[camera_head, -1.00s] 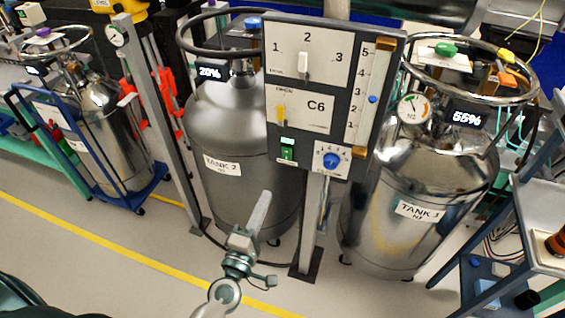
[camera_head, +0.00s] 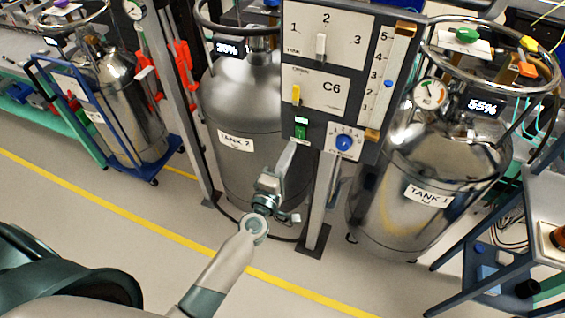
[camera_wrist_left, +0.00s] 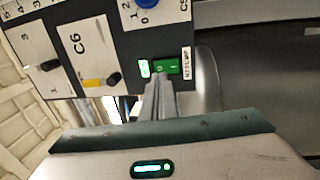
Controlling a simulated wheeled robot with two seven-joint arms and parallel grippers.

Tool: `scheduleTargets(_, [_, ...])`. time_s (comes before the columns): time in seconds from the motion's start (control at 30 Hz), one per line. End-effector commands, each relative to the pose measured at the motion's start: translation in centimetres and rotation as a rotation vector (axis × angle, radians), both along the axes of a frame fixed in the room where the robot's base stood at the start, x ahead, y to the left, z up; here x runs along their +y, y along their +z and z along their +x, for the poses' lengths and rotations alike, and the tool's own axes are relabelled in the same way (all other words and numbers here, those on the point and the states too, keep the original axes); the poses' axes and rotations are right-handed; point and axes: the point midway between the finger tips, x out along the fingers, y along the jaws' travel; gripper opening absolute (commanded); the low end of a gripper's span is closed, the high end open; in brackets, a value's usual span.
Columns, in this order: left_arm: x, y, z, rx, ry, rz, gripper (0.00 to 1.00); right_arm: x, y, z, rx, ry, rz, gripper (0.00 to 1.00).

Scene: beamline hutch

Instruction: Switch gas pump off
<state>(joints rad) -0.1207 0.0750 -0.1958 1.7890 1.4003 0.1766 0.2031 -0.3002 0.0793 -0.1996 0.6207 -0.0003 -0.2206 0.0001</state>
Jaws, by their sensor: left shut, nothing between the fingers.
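The control panel (camera_head: 352,75) stands on a post between two tanks. Its green rocker switch (camera_head: 301,133) sits at the lower left, with a small lit display just above it. In the left wrist view the green switch (camera_wrist_left: 167,67) lies between the lit display (camera_wrist_left: 144,68) and a white label that seems to read as a pump label. My left gripper (camera_head: 291,146) is shut and empty, with its tips just below the switch. In the wrist view the tips (camera_wrist_left: 158,78) overlap the switch's lower edge; I cannot tell whether they touch it. My right gripper is not in view.
Tank 2 (camera_head: 238,100) stands behind left, tank 1 (camera_head: 400,210) to the right. A side table (camera_head: 540,200) stands at far right. Floor in front is clear.

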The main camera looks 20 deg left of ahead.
Motion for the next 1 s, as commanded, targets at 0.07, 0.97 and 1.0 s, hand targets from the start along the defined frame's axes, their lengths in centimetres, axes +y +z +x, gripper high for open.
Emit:
scheduleTargets(0.07, [-0.1, 0.3, 1.4, -0.001, -0.001, 0.001, 0.0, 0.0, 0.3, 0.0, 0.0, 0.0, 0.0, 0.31])
scheduleTargets(0.97, [-0.2, 0.7, 4.8, 0.0, 0.0, 0.0, 0.0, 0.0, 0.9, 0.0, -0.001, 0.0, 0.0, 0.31])
scheduleTargets(1.0, [-0.2, 0.7, 4.8, 0.0, 0.0, 0.0, 0.0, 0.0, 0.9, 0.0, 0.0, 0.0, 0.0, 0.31])
